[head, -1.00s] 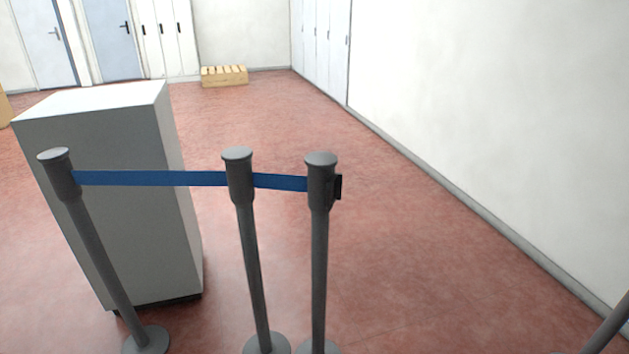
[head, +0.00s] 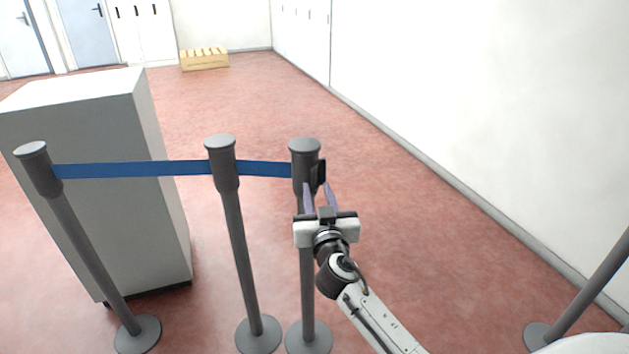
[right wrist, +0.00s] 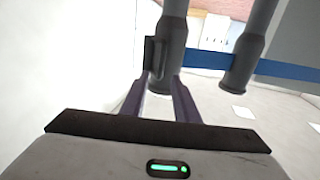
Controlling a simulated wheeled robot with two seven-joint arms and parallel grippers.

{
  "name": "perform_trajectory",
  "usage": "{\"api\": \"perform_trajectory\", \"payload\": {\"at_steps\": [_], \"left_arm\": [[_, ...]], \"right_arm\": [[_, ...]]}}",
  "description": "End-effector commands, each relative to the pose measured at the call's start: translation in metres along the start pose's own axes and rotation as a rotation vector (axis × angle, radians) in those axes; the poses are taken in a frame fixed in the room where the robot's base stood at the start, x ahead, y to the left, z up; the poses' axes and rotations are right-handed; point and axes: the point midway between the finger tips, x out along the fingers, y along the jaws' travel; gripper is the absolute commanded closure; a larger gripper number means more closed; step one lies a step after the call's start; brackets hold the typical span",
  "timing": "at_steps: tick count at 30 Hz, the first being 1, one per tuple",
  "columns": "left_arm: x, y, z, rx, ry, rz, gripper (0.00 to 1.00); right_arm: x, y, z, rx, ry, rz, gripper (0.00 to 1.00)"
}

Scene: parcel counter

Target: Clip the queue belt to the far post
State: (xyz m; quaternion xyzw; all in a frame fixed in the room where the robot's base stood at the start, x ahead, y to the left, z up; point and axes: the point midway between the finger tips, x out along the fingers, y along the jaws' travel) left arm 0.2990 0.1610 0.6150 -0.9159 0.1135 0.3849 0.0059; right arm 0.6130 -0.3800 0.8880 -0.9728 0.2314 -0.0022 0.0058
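Three grey posts stand in a row at the left and centre of the head view: the left post (head: 78,240), the middle post (head: 236,245) and the right post (head: 307,270). The blue queue belt (head: 130,170) runs across all three. A black clip (head: 320,173) is on the right side of the right post's head; it also shows in the right wrist view (right wrist: 153,57). My right gripper (head: 318,187) is open, its purple fingertips apart and close to the clip. Contact cannot be told. My left gripper is out of view.
Another grey post (head: 592,285) stands at the lower right, its top out of frame. A tall grey cabinet (head: 165,180) stands behind the left posts. A slatted wooden box (head: 205,61) lies at the back. Red floor is clear between the right posts, beside the white wall (head: 480,110).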

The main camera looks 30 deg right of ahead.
Motion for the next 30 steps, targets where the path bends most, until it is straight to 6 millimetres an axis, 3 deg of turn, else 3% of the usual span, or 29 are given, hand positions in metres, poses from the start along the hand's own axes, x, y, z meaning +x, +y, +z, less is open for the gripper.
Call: {"api": "perform_trajectory", "payload": {"at_steps": [3, 9, 20, 25, 30], "left_arm": [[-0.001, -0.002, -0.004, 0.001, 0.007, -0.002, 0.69], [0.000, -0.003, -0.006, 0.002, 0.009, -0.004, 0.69], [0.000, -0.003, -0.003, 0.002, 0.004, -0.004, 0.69], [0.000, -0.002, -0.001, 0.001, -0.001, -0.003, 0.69], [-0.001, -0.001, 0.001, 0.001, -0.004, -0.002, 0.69]], "right_arm": [[0.022, 0.000, -0.001, -0.002, 0.001, 0.000, 0.72], [0.042, -0.001, 0.000, -0.002, -0.001, -0.002, 0.72], [0.047, -0.001, 0.001, 0.000, -0.002, -0.002, 0.72], [0.047, -0.001, 0.001, -0.001, -0.002, -0.002, 1.00], [0.047, -0.001, 0.001, -0.001, -0.002, -0.002, 1.00]]}}
